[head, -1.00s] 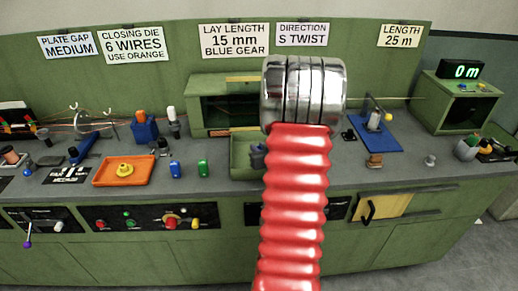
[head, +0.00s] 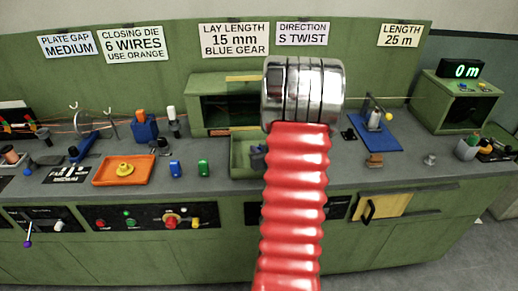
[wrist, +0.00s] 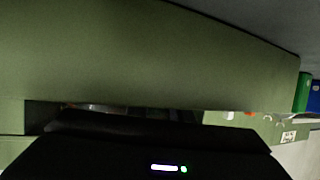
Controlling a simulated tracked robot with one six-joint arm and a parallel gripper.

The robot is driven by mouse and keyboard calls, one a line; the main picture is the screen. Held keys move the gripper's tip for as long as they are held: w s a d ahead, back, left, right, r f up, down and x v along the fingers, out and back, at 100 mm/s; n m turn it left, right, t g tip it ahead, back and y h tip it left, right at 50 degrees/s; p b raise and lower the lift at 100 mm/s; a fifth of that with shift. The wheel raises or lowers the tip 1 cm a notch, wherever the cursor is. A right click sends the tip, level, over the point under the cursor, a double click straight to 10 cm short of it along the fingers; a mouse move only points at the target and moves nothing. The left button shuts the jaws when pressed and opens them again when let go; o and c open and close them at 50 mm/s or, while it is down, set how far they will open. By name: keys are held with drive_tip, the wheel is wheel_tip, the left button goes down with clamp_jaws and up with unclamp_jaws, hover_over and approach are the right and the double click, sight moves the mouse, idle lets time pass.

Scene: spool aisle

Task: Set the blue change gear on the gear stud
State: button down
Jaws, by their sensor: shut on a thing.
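In the head view my red ribbed arm with its chrome rings stands in front of the bench and hides my gripper. In the wrist view the dark body of my gripper (wrist: 165,145) fills the bottom, close to a large green panel (wrist: 130,55). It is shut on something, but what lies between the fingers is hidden. A small blue piece (head: 175,168) stands on the bench beside a green one (head: 203,168); I cannot tell whether the blue piece is the change gear. A blue piece (wrist: 315,97) also shows at the wrist view's right edge. I cannot make out the gear stud.
An open green housing (head: 195,108) stands at the back, with a green tray (head: 238,168) before it, partly behind my arm. An orange tray (head: 110,181) lies left and a blue plate (head: 385,142) right. A sign (head: 234,40) reads 15 mm, blue gear.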

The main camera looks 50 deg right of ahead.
drive_tip(key=shift+f, duration=0.45)
drive_tip(key=c, duration=1.9)
unclamp_jaws()
drive_tip(key=shift+o, duration=0.2)
drive_tip(key=shift+v, duration=5.6)
drive_tip(key=shift+w, duration=0.1)
